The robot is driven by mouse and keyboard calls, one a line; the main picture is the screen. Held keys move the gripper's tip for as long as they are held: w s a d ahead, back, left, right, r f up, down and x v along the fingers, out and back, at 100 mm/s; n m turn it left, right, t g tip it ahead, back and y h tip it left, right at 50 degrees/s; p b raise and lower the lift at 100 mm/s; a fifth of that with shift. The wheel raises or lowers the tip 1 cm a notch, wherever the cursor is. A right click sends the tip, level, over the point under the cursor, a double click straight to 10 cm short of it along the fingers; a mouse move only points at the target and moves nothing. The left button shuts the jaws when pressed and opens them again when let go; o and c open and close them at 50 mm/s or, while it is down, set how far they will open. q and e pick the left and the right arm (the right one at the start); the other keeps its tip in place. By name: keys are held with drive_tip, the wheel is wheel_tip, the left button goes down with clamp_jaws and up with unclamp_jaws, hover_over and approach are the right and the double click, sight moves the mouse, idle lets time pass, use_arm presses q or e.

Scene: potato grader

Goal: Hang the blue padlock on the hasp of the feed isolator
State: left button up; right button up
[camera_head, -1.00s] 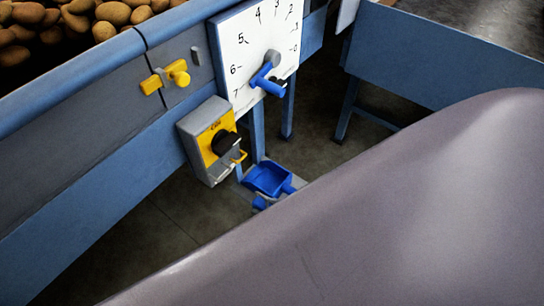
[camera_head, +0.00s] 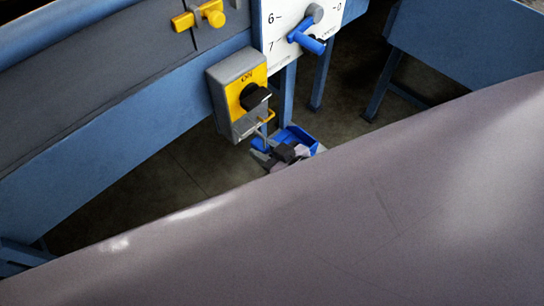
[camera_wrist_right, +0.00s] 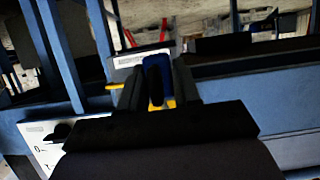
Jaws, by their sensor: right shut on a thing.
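The feed isolator is a grey box (camera_head: 219,92) with a yellow face and a black knob (camera_head: 254,97) under the word ON. Its yellow hasp (camera_head: 270,115) sticks out at the lower right. My right gripper (camera_head: 279,152) is just below the hasp, shut on the blue padlock (camera_head: 260,144). A thin grey shackle seems to rise towards the hasp; I cannot tell whether it passes through. In the right wrist view the padlock (camera_wrist_right: 157,62) stands between the fingers, with yellow behind it. My left gripper is not in view.
A white dial plate (camera_head: 281,48) with a blue handle (camera_head: 308,41) is to the right of the isolator. A yellow latch (camera_head: 198,17) is on the panel above. My own arm covers the lower right.

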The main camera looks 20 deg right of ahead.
sight(255, 143)
drive_tip(key=shift+w+a+f+b, duration=0.1)
drive_tip(key=shift+w+a+b, duration=0.2)
drive_tip(key=shift+w+b, duration=0.4)
drive_tip(key=shift+w+a+b, duration=0.25)
drive_tip(key=shift+w+b, duration=0.1)
drive_tip(key=shift+w, duration=0.55)
drive_tip(key=shift+f, duration=0.6)
drive_tip(key=o, duration=1.1)
drive_tip(key=shift+s, duration=0.1)
